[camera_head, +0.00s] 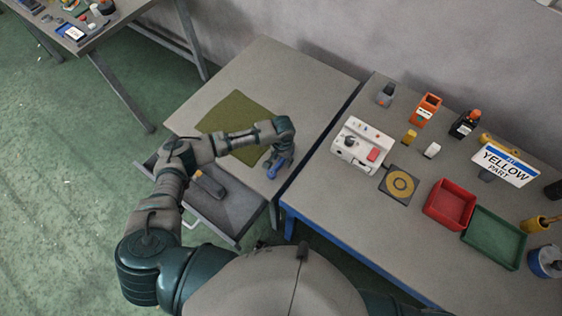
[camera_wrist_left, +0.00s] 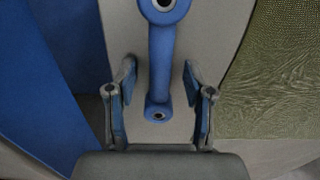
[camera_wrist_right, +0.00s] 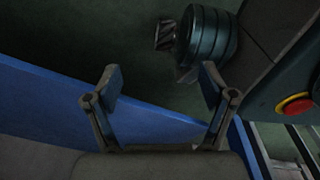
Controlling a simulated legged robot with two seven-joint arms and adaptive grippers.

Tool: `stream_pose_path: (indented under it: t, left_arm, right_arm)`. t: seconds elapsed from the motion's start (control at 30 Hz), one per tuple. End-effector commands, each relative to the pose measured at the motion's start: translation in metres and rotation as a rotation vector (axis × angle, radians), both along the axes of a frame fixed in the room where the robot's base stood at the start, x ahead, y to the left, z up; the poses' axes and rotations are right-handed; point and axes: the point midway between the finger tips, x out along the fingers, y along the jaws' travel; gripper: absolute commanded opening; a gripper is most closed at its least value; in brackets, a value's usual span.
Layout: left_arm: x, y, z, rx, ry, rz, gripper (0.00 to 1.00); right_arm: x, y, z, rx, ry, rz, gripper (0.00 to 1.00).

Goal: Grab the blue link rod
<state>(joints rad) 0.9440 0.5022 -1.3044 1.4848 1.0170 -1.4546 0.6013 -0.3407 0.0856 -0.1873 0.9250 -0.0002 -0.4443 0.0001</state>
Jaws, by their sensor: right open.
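The blue link rod (camera_wrist_left: 161,62) lies on the grey table, near its right edge. It has a ringed eye at each end. In the head view the rod (camera_head: 273,172) shows just below my left gripper (camera_head: 281,160). In the left wrist view, my left gripper (camera_wrist_left: 158,90) is open, with one finger on each side of the rod. Gaps show between the fingers and the rod. My right gripper (camera_wrist_right: 160,85) is open and empty in the right wrist view, low beside a blue table edge. It is not visible in the head view.
A green mat (camera_head: 236,119) lies left of the rod. An open drawer (camera_head: 226,213) below holds an orange-and-dark tool (camera_head: 209,184). The right table holds a white control box (camera_head: 350,160), a red bin (camera_head: 437,214), a green tray (camera_head: 491,249) and a yellow-part sign (camera_head: 503,164).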

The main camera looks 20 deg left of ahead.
Motion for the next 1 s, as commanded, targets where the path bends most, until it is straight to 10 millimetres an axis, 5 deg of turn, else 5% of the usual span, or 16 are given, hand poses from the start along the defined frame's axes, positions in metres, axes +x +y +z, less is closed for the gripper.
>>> stream_pose_path:
  t: [0.03,0.2,0.57,1.0]
  left_arm:
    - [0.000,0.000,0.000,0.000,0.000,0.000,0.42]
    - [0.000,0.000,0.000,0.000,0.000,0.000,0.00]
    - [0.001,0.000,0.004,-0.001,-0.001,0.000,0.00]
    - [0.001,0.000,0.085,-0.003,-0.002,0.002,0.00]
  right_arm:
    - [-0.001,0.000,0.000,0.000,0.001,0.000,0.83]
    - [-0.005,0.000,-0.001,0.000,0.005,0.000,0.83]
    - [-0.011,-0.002,-0.001,-0.002,0.012,0.000,0.83]
    - [-0.033,-0.007,-0.006,-0.004,0.016,0.004,0.83]
